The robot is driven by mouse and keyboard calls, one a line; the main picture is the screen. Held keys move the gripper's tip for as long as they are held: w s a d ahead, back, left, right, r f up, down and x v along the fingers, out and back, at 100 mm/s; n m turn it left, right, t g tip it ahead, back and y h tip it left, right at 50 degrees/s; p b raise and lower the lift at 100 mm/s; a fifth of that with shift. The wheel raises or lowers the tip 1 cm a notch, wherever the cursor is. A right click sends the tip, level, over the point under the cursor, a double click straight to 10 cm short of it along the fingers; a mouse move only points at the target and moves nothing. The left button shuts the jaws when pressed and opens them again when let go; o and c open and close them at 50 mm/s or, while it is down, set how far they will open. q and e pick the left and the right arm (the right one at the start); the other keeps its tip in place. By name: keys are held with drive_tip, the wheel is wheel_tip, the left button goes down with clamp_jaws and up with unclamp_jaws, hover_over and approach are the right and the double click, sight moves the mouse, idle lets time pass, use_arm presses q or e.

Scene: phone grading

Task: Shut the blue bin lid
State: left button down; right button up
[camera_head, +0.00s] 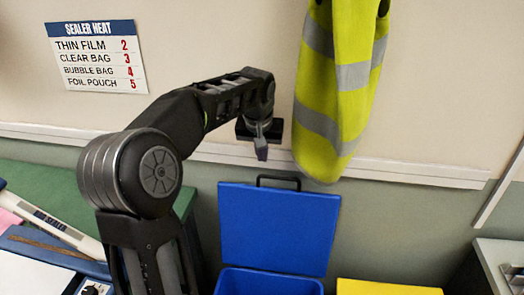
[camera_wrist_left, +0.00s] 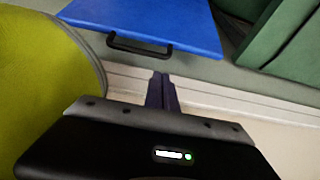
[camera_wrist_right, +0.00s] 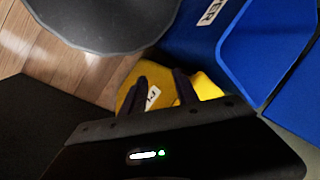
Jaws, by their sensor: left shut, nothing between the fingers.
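The blue bin (camera_head: 262,282) stands at the bottom middle of the head view. Its blue lid (camera_head: 278,228) is open and stands up behind the bin, with a black handle (camera_head: 278,179) on its top edge. My left gripper (camera_head: 261,152) is shut and empty, above the lid and apart from it. In the left wrist view, the left fingertips (camera_wrist_left: 161,80) are together, with the lid (camera_wrist_left: 150,20) and handle (camera_wrist_left: 140,46) beyond them. My right gripper shows only in its wrist view, its fingers (camera_wrist_right: 160,85) apart and empty over a yellow bin (camera_wrist_right: 203,86).
A yellow-green vest (camera_head: 338,90) hangs on the wall just right of my left gripper. The yellow bin (camera_head: 385,288) stands right of the blue bin. A green surface (camera_head: 50,180) with a sealer (camera_head: 60,228) lies left. A sealer heat sign (camera_head: 97,57) is on the wall.

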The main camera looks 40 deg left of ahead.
use_arm(q)
drive_tip(key=p+x, duration=0.1)
drive_tip(key=x, duration=0.6)
drive_tip(key=shift+w+f, duration=0.1)
